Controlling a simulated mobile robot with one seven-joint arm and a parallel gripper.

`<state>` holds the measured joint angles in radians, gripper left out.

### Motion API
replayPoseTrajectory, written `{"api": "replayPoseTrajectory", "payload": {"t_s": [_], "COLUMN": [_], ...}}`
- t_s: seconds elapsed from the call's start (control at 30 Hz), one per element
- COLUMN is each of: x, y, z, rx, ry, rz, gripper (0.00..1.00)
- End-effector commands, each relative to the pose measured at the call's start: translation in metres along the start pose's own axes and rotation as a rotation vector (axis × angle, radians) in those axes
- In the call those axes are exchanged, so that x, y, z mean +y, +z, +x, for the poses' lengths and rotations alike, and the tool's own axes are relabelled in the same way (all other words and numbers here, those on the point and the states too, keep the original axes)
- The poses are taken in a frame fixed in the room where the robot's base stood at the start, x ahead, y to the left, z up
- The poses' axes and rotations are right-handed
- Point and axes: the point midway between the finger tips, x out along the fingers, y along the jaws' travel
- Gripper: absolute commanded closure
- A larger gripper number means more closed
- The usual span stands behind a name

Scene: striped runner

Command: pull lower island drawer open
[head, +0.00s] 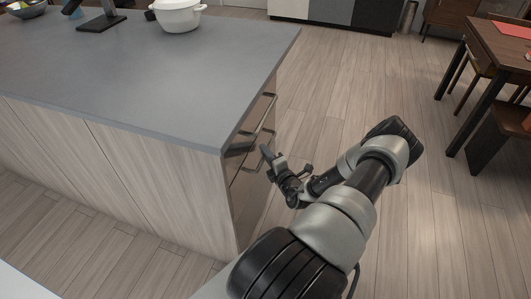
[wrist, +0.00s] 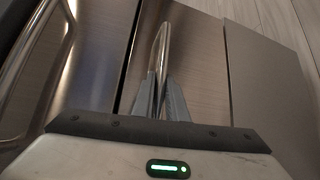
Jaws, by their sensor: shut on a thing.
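The lower island drawer (wrist: 200,65) has a brownish metallic front and fills the middle of the wrist view. Its bar handle (wrist: 162,45) runs up from between my fingers. My gripper (wrist: 161,100) is shut on this handle, with one grey finger on each side of it. In the head view my gripper (head: 267,156) is at the drawer end of the island, below the countertop corner. The fingertips and the lower handle are small there and partly hidden by the gripper. I cannot tell from these views how far the drawer stands out.
The upper drawer's handle (wrist: 32,72) is close on the left in the wrist view. The island's grey countertop (head: 150,85) overhangs beside my arm and carries a white pot (head: 178,15). The wooden floor (head: 335,95) right of the island is clear up to the dining table (head: 495,50).

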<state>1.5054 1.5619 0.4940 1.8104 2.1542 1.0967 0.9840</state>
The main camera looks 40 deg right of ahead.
Motion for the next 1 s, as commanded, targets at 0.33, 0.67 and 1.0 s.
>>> {"api": "replayPoseTrajectory", "payload": {"t_s": [0.33, 0.67, 1.0], "x": [-0.009, -0.028, -0.047], "y": [0.032, 0.095, 0.159], "z": [-0.032, -0.094, -0.159], "rx": [-0.004, -0.006, -0.004], "ry": [-0.001, -0.002, -0.003], "rz": [-0.003, -0.004, -0.004], "gripper": [1.0, 1.0, 1.0]}}
